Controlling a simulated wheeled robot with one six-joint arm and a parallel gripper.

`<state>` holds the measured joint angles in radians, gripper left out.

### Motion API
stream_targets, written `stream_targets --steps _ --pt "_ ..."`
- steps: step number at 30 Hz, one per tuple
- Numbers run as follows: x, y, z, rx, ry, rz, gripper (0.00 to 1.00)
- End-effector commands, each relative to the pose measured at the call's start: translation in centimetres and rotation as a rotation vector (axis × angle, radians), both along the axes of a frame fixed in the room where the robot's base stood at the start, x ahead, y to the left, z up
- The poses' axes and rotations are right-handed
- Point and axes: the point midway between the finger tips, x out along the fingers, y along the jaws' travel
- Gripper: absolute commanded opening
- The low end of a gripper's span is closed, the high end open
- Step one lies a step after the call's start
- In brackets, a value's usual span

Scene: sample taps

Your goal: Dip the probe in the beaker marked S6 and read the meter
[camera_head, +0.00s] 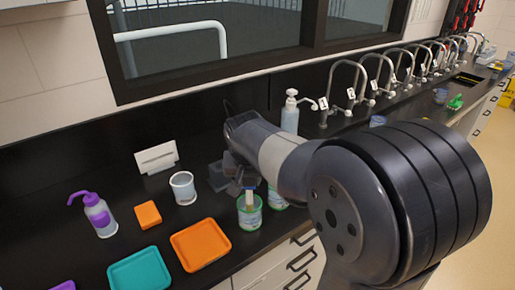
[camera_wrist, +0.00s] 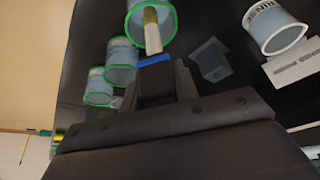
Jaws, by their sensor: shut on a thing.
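My gripper (camera_wrist: 160,82) is shut on a probe (camera_wrist: 152,30), a pale and yellowish stick with a blue band at the jaws. In the head view the probe (camera_head: 249,197) points down over a green-rimmed beaker (camera_head: 249,217), its lower end within the rim's outline. This beaker also shows at the top of the wrist view (camera_wrist: 172,22). I cannot tell how deep the tip is. A second green-rimmed beaker (camera_head: 276,201) stands just right of it. No S6 mark is readable, and I cannot make out a meter reading.
A white-rimmed beaker marked RINSE (camera_wrist: 272,34) stands left of the arm in the head view (camera_head: 183,188), near a white card (camera_head: 157,158). Several taps line the back right.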

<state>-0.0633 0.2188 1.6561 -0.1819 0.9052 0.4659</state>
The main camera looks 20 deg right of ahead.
Motion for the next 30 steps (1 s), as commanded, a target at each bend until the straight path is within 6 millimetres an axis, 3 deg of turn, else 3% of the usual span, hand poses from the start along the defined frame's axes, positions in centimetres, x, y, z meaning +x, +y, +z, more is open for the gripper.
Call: stream_targets --steps 21,30 --pt "0.0 0.0 6.2 0.001 -0.001 0.0 0.09" --pt "0.0 0.0 6.4 0.0 0.0 0.0 0.09"
